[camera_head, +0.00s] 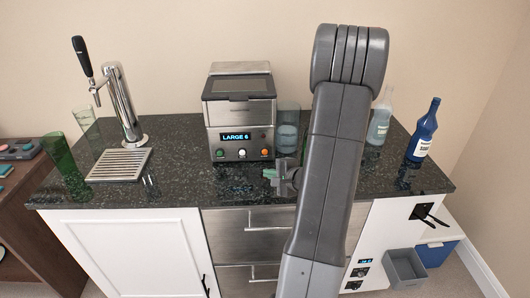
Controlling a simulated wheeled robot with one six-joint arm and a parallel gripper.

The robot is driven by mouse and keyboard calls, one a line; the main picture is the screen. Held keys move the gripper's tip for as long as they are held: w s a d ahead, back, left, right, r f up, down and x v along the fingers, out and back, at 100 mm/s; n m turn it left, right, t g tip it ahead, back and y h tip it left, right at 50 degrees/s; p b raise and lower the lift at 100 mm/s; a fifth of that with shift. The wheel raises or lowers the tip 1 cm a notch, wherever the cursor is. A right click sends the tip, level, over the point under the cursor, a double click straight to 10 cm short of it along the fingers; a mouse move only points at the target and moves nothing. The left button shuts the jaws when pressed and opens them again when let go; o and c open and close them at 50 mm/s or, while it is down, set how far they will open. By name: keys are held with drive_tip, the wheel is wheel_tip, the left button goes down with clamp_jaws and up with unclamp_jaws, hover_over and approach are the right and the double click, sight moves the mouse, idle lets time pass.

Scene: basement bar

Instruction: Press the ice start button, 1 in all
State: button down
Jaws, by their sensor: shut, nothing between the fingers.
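The ice machine (239,112) is a steel box with a dark lid, standing near the middle of the counter. Its lit display (236,136) reads "LARGE 6". My arm hides part of the gripper.
A beer tap (122,105) with drip tray (119,165) and green glasses (62,158) stand at left on the dark counter (190,180). A clear container (287,130) is beside the machine. A pale bottle (379,125) and a blue bottle (423,130) stand at right.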

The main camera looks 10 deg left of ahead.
sight(265, 152)
drive_tip(key=w, duration=0.2)
drive_tip(key=w+a+p, duration=0.1)
drive_tip(key=w+p, duration=0.1)
drive_tip(key=w, duration=0.1)
drive_tip(key=shift+w+a, duration=0.3)
drive_tip(key=shift+a, duration=0.05)
drive_tip(key=shift+w+a, duration=0.25)
drive_tip(key=shift+w, duration=0.6)
idle(1.0)
drive_tip(key=shift+w+a+b, duration=0.1)
drive_tip(key=shift+w+b, duration=0.25)
drive_tip(key=shift+w, duration=0.05)
drive_tip(key=shift+w+a, duration=0.1)
drive_tip(key=shift+w, duration=0.3)
idle(0.6)
drive_tip(key=shift+b, duration=0.35)
drive_tip(key=shift+s+f+b, duration=0.1)
drive_tip(key=shift+s+b, duration=0.5)
drive_tip(key=shift+s, duration=0.05)
drive_tip(key=shift+s+d, duration=0.15)
drive_tip(key=shift+d, duration=0.05)
